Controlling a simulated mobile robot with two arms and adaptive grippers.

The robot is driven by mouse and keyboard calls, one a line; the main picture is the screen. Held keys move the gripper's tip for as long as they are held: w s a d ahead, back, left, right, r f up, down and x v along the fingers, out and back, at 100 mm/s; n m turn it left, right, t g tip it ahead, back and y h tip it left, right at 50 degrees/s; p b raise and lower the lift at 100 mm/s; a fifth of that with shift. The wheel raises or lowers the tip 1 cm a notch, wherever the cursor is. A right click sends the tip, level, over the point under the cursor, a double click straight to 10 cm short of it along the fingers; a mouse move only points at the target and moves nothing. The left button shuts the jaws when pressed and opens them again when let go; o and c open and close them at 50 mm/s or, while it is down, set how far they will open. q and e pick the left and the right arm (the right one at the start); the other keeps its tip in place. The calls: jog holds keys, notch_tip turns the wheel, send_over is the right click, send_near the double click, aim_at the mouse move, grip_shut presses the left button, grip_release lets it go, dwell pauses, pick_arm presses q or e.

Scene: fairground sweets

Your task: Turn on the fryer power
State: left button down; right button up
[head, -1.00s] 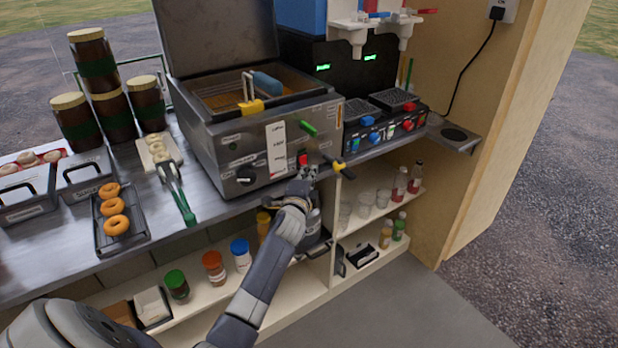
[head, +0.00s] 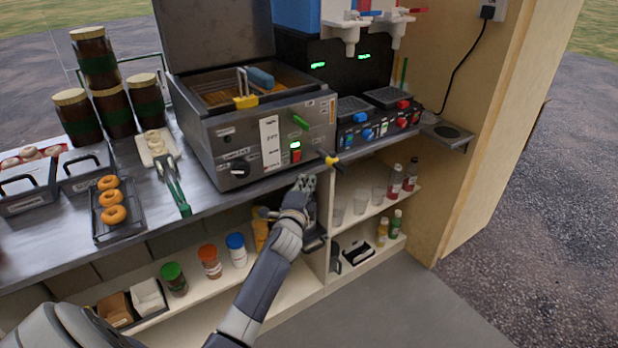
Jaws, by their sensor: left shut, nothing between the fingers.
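The fryer (head: 205,133) stands on the steel counter with its lid raised and a wire basket (head: 243,90) in it. On its front are a black knob (head: 239,168), a white label and a red power switch (head: 295,155). A small green light (head: 295,145) glows just above the switch. A green handle (head: 301,122) and a yellow-and-black handle (head: 329,159) stick out of the front. My left gripper (head: 305,181) is shut and empty, just below the switch and apart from it. My right gripper is not in view.
A drinks machine with green displays (head: 318,65) and a row of coloured knobs stands right of the fryer. Tongs (head: 174,185), a doughnut tray (head: 100,233) and stacked jars (head: 98,64) are on the left. Shelves with bottles and glasses (head: 360,201) lie below the counter.

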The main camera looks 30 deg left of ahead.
pick_arm(q)
jog(key=v, duration=0.7)
jog(key=shift+f, duration=0.3)
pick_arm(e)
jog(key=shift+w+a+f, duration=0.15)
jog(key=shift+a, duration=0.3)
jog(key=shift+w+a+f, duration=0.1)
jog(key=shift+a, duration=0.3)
